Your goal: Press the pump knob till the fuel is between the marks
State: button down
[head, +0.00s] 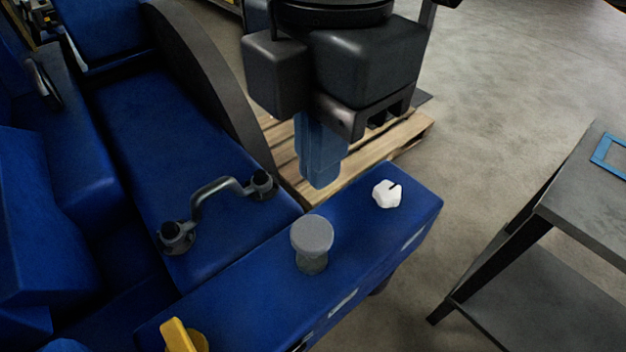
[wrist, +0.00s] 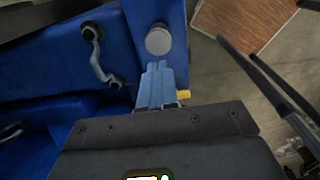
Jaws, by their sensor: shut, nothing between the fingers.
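In the wrist view the knob (wrist: 158,40) shows just past my fingertips. My gripper (head: 322,183) points down with its blue fingers shut and empty. It is above the housing, by the knob's far side in the head view, and seems apart from it. The fingers also show in the wrist view (wrist: 157,70). I cannot make out the fuel level or its marks in either view.
A white knob (head: 387,194) stands right of the pump knob, and a yellow lever (head: 183,336) stands at the near left end. A curved grey handle (head: 215,192) rises from the blue engine at left. A dark table (head: 590,205) stands at right, with open floor between.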

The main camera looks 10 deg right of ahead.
aim_at(315, 233)
notch_tip(315, 233, down, 9)
jog(key=shift+a+r, duration=0.1)
jog(key=shift+r, duration=0.05)
dwell(0.4)
jog(key=shift+f+b, duration=0.75)
jog(key=shift+f, duration=1.1)
jog(key=shift+r+p, duration=0.55)
jog(key=shift+p, duration=0.05)
notch_tip(315, 233, up, 13)
jog(key=p, duration=0.2)
jog(key=shift+d+r, duration=0.2)
